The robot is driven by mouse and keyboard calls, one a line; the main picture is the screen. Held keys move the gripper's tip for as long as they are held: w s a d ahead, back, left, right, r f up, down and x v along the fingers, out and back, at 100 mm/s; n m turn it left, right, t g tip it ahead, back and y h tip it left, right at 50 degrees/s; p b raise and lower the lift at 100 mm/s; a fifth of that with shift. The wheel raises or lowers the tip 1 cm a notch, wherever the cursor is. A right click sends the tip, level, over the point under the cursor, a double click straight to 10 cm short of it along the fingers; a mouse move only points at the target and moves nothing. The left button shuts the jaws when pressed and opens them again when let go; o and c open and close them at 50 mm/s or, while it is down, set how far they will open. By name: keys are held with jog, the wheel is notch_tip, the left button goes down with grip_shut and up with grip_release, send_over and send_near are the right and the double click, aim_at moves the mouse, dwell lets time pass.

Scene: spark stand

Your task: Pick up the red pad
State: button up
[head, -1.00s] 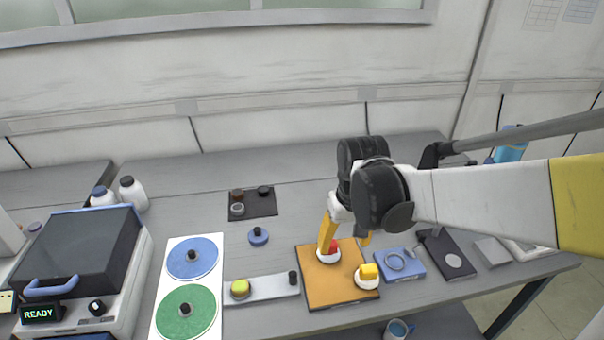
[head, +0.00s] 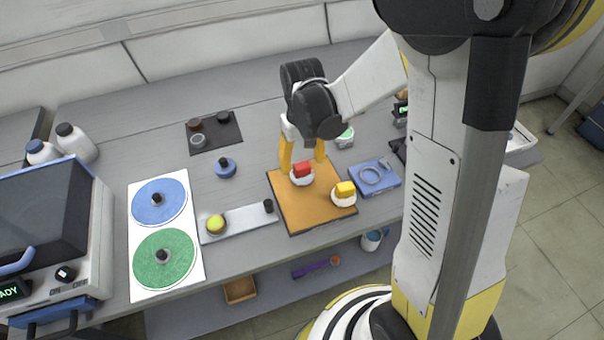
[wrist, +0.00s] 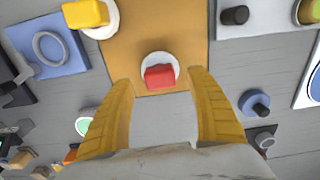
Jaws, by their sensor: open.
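The red pad (head: 302,170) is a small red block on a round white base, on the orange-brown board (head: 290,205). It also shows in the wrist view (wrist: 159,77), near the middle, ahead of my fingertips and between their lines. My gripper (head: 303,160) has two yellow fingers pointing down just behind the red pad in the head view. In the wrist view my gripper (wrist: 162,85) is open, with its fingers apart and nothing between them. I cannot tell the exact height of the fingertips above the board.
A yellow block (head: 345,189) on a white base sits right of the red pad on the same board. A blue tray with a ring (head: 374,177) lies further right. A pale strip (head: 240,221) with a yellow-green pad lies to the left. A blue knob (head: 226,167) stands behind it.

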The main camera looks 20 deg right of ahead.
notch_tip(320, 180, down, 3)
jog(key=shift+r+b, duration=0.2)
jog(key=shift+b, duration=0.1)
jog(key=shift+r, duration=0.1)
jog(key=c, duration=1.3)
jog(key=shift+o, duration=0.2)
jog(key=shift+r+p, duration=0.4)
jog(key=shift+r, duration=0.1)
jog(key=r, duration=0.1)
jog(key=r+p, duration=0.2)
jog(key=r, duration=0.1)
jog(key=shift+s+d, duration=0.1)
jog(key=shift+d, duration=0.2)
jog(key=s+d+r+p, duration=0.1)
jog(key=s+d+r, duration=0.1)
jog(key=d, duration=0.1)
jog(key=s+d+r+p, duration=0.1)
jog(key=d+r, duration=0.1)
jog(key=d, duration=0.1)
jog(key=s+d+r+p, duration=0.1)
jog(key=s+d+r, duration=0.1)
jog(key=d, duration=0.1)
jog(key=shift+s+d, duration=0.2)
jog(key=shift+s, duration=0.15)
